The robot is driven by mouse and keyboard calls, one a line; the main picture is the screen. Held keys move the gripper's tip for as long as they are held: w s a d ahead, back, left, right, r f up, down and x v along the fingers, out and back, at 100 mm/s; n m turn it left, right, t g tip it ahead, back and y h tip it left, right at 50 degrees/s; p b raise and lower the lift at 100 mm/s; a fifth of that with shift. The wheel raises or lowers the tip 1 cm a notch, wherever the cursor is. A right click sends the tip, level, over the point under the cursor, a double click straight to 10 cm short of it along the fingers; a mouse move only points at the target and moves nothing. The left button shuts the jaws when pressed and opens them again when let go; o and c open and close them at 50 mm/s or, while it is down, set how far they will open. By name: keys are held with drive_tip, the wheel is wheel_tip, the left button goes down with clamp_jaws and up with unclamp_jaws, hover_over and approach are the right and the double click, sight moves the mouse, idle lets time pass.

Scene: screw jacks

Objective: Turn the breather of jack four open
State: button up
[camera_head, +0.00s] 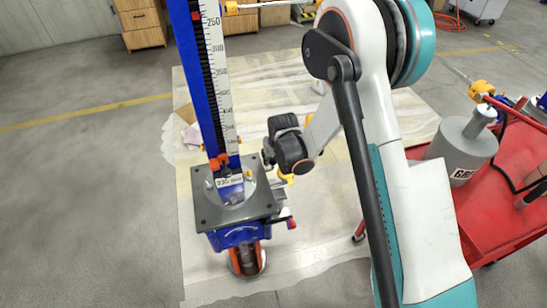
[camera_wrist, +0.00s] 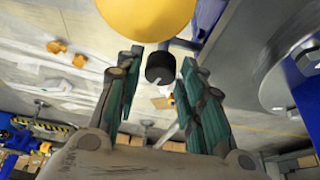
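A blue screw jack (camera_head: 241,234) with a grey top plate (camera_head: 212,212) and a tall scale column (camera_head: 214,70) stands left of centre in the head view. I cannot read its number. My gripper (camera_head: 268,158) is close to the right side of the column, above the plate, partly hidden by my wrist. In the wrist view my gripper (camera_wrist: 160,80) is open, its two green-padded fingers apart. A small black cylinder (camera_wrist: 160,68), possibly the breather, shows between the fingertips, and I see no finger touching it. A large yellow rounded part (camera_wrist: 146,18) is just above it.
A red cart (camera_head: 487,205) with a grey canister (camera_head: 463,148) stands at the right. A pale mat (camera_head: 330,240) lies under the jack. Wooden cabinets (camera_head: 141,22) stand at the back. The floor at the left is clear.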

drive_tip(key=c, duration=0.8)
drive_tip(key=shift+d+n+y+b, duration=0.1)
drive_tip(key=shift+n+y+b, duration=0.5)
drive_tip(key=shift+n, duration=1)
drive_tip(key=o, duration=0.8)
